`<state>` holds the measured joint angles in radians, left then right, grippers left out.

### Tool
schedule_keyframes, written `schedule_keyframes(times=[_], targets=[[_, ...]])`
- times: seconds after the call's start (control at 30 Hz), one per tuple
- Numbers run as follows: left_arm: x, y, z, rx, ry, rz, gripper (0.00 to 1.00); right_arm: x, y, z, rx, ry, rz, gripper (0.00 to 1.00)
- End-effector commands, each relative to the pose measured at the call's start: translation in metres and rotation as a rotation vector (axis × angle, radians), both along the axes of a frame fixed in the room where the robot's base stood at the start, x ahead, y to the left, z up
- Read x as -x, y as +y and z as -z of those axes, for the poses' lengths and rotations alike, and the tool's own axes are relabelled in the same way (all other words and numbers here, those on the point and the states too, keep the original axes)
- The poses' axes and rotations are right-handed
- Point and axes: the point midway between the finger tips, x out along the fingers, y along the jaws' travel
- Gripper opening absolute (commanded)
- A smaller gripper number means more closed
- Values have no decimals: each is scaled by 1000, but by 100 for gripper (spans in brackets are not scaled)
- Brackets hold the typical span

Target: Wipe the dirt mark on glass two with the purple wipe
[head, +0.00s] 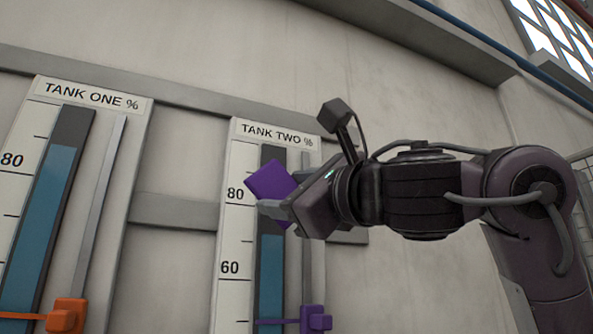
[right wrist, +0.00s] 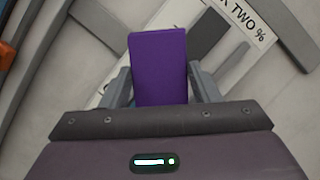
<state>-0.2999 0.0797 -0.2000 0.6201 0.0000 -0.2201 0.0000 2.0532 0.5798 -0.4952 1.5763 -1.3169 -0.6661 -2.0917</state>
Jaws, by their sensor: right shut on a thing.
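My right gripper (head: 281,206) is shut on the purple wipe (head: 270,180), a flat block. It holds the wipe in front of the upper part of the tank two gauge (head: 235,222), near the 80 mark. In the right wrist view the wipe (right wrist: 158,68) sits between the two grey fingers (right wrist: 160,88). The glass of tank two (head: 270,275) shows blue below the wipe and dark above it. I cannot tell whether the wipe touches the glass. No dirt mark shows; the wipe and gripper hide part of the glass. My left gripper is not in view.
The tank one gauge (head: 25,190) stands to the left, with an orange slider (head: 68,315) low on its rail. A purple slider (head: 314,319) sits low on tank two's rail. A grey crossbar (head: 175,212) joins the frames. Bare wall lies above.

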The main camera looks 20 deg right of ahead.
Motion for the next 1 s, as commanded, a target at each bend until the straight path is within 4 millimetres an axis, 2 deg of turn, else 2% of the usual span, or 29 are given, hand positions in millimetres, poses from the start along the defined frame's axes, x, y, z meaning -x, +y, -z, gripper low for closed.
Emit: schedule_keyframes(times=[0.6, 1.0], targets=[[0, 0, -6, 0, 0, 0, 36, -52, 2, 1, -2, 0, 0, 37], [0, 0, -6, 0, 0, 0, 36, -59, 2, 1, -2, -2, 0, 37]])
